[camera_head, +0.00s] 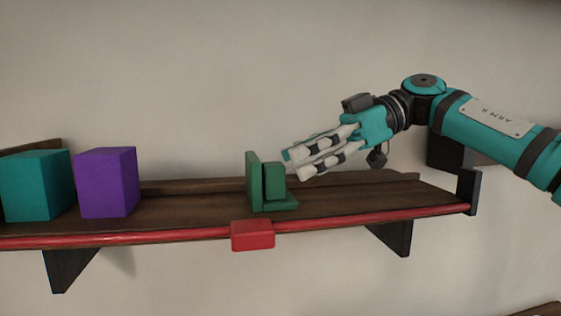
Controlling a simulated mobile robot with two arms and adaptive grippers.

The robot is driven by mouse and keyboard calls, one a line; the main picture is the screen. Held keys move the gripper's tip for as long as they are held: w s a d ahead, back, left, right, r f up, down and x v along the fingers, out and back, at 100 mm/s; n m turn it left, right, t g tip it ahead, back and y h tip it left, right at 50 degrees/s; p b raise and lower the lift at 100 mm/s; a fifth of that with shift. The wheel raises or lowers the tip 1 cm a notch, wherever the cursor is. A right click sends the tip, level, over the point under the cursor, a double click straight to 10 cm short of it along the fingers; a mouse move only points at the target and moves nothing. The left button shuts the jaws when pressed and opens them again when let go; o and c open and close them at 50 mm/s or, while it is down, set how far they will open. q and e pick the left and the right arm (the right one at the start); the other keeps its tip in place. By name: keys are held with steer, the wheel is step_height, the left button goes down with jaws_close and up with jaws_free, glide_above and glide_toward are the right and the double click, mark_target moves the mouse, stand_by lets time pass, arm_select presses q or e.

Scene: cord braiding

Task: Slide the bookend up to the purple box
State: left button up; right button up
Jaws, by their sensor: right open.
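I cannot tell whether a fingertip touches the bookend. My left gripper is not in view.
A teal box (38,185) stands just left of the purple box. The dark wooden shelf (190,205) has a red front rail (340,222) with a red block (252,235) on it below the bookend. A dark end piece (469,191) stands at the shelf's right end.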

mark_target(283, 163)
steer(key=x, duration=0.3)
steer(key=shift+s+a+f+p, duration=0.1)
steer(key=shift+s+a+p, duration=0.05)
steer(key=shift+a+p, duration=0.15)
steer(key=shift+s+d, duration=0.1)
steer(key=shift+s, duration=0.1)
steer(key=c, duration=0.8)
steer(key=shift+w, duration=0.1)
jaws_close()
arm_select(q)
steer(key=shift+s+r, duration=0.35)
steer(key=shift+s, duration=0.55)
arm_select(e)
steer(key=shift+w, duration=0.15)
